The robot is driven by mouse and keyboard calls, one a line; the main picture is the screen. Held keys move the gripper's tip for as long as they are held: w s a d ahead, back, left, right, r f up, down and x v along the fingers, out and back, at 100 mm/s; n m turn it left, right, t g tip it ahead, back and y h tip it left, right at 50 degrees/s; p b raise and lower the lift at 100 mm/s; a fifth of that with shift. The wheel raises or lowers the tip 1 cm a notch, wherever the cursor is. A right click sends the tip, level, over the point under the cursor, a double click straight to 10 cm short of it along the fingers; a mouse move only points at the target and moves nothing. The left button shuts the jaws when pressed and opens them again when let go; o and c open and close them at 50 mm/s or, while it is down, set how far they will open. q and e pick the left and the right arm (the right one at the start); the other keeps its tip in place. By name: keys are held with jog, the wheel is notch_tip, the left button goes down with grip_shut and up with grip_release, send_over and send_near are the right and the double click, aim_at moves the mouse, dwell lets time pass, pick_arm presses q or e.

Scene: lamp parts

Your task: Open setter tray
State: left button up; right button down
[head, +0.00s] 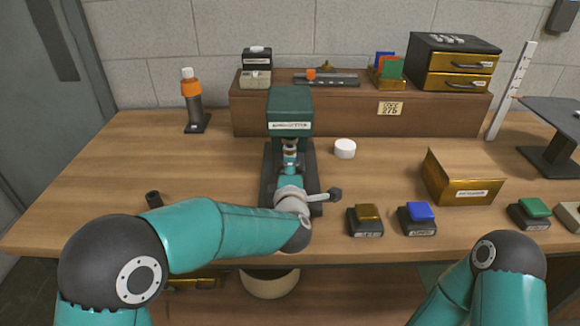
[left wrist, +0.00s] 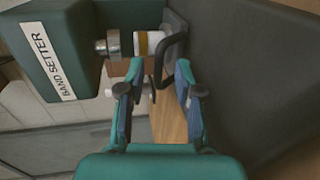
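The green band setter (head: 289,105) stands on a dark base at the middle of the bench, and its labelled head (left wrist: 50,50) fills the upper left of the left wrist view. Below the head are a metal press tip (left wrist: 108,47) and a white cylinder with a gold band (left wrist: 147,44). A black looped handle (left wrist: 168,48), which looks like the setter tray's, stands beside the cylinder. My left gripper (left wrist: 159,72) is open, its fingertips close to the handle's lower end; contact cannot be told. In the head view my arm hides much of the tray area. My right gripper is out of view.
A lever with a dark knob (head: 335,194) sticks out right of the setter. A white round piece (head: 345,149), gold button box (head: 367,212), blue button box (head: 420,211) and brass box (head: 466,180) lie to the right. The left bench is mostly clear.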

pick_arm(q)
jog(key=shift+x, duration=1.15)
grip_shut()
jog(key=shift+f, duration=0.1)
